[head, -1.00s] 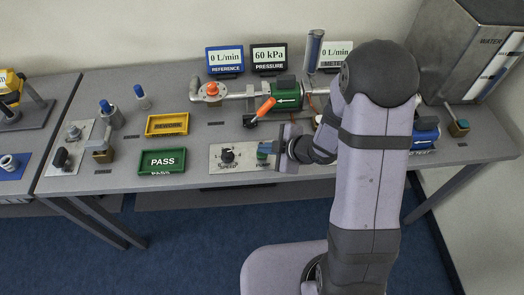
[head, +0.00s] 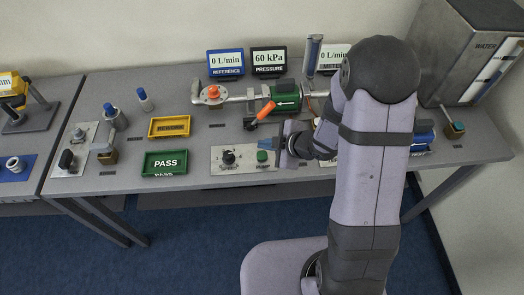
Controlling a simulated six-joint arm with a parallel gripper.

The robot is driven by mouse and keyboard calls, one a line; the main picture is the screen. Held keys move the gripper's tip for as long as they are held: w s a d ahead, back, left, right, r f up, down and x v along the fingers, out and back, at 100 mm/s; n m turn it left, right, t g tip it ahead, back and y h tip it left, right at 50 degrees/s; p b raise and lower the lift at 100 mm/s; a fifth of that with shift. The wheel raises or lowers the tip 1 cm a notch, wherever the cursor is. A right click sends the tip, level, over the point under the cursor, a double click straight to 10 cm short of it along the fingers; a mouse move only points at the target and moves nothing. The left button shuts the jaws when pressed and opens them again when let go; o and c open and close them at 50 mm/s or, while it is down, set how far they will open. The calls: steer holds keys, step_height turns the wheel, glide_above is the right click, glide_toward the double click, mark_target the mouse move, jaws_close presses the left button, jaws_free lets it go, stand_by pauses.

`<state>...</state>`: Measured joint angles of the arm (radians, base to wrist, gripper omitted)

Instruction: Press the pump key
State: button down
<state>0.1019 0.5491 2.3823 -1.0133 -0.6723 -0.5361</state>
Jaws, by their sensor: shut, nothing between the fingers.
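The pump key appears to be the green round button (head: 263,156) on a pale control plate (head: 243,168) at the table's front edge. A black speed knob (head: 228,158) sits to its left on the same plate. My gripper (head: 269,144) is shut and empty. Its bluish fingertips point left and appear just above and behind the green button in the head view. The button's top shows clear of the fingers; I cannot tell the exact height gap. The button's own label is not readable.
Behind the plate are an orange-handled valve lever (head: 266,109), a green pump body (head: 286,95) and pipework. Displays read 0 L/min on the reference (head: 226,62), 60 kPa on the pressure (head: 269,60). A green PASS tray (head: 164,163) and yellow REWORK tray (head: 170,127) lie left.

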steer(key=shift+r+p, duration=0.95)
steer(key=shift+r, duration=0.4)
steer(key=s+d+r+m+g+h, duration=0.1)
steer(key=s+d+r+m+h, duration=0.15)
steer(key=d+m, duration=0.3)
steer(key=s+d+r+m+g+h, duration=0.1)
steer(key=s+d+m+h, duration=0.25)
steer(key=d, duration=0.25)
steer(key=s+a+r+m+g, duration=0.2)
steer(key=s+m, duration=0.6)
steer(key=s, duration=0.5)
steer(key=r+g, duration=0.1)
steer(key=g, duration=0.1)
steer(key=shift+s+a+r+g, duration=0.2)
steer(key=shift+s+g, duration=0.15)
steer(key=shift+g, duration=0.05)
